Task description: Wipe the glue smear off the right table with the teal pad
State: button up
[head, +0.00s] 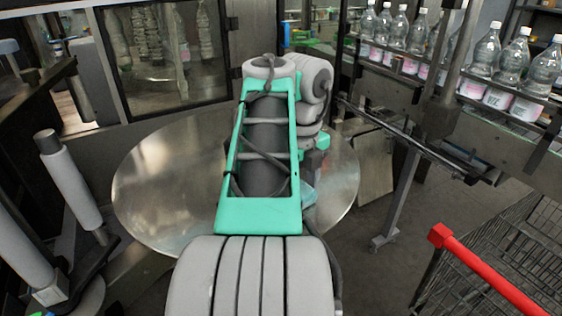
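A round shiny metal table (150,190) fills the middle of the head view. My arm reaches out over it and covers its centre. My gripper is hidden behind the arm, so its fingers do not show. A small pale teal patch (308,194) shows at the right edge of my arm, over the table's right part. It may be the teal pad, but most of it is hidden and I cannot tell whether it is held or touches the table. No glue smear can be made out on the visible metal.
A conveyor with several clear labelled bottles (487,50) runs along the upper right. A wire cart with a red handle (485,270) stands at the lower right. White rollers (70,180) stand at the left. A glazed machine cabinet (165,55) stands behind the table.

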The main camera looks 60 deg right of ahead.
jog(key=a, duration=0.1)
jog(key=w+a, duration=0.1)
jog(key=a, duration=0.1)
jog(key=shift+w, duration=0.2)
notch_tip(320, 180, up, 3)
jog(key=shift+w+f+p, duration=0.1)
jog(key=shift+w+p, duration=0.05)
jog(key=shift+p, duration=0.95)
jog(key=shift+d+r+p, duration=0.15)
jog(key=shift+r+p, duration=0.55)
jog(key=shift+p, duration=0.05)
notch_tip(320, 180, up, 4)
jog(key=p, duration=0.4)
